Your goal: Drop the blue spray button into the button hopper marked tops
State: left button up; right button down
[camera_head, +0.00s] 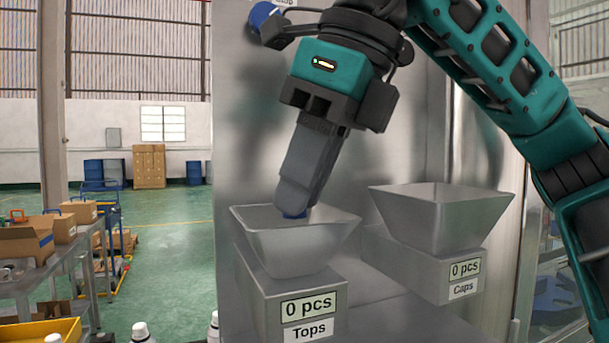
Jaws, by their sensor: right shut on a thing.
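My right gripper (296,207) points down over the open hopper marked Tops (303,248). The Tops hopper is a metal funnel on a box with a label reading "0 pcs". The inside of the hopper is mostly hidden. My left gripper is not in view.
A second metal hopper marked Caps (441,219) stands to the right, also reading "0 pcs". A metal panel rises behind both. White bottle tops (140,331) show at the bottom left. A table with cardboard boxes (28,243) stands further left.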

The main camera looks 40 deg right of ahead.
jog(key=c, duration=1)
grip_release()
jog(key=shift+o, duration=0.2)
jog(key=shift+r, duration=0.15)
jog(key=r+p, duration=0.1)
jog(key=s+r+p, duration=0.1)
jog(key=shift+s+a+r, duration=0.15)
jog(key=shift+a+r, duration=0.05)
jog(key=shift+r, duration=0.2)
jog(key=s+a, duration=0.1)
jog(key=s, duration=0.6)
jog(key=shift+s+a+r, duration=0.2)
jog(key=shift+a+r, duration=0.15)
jog(key=shift+r, duration=0.1)
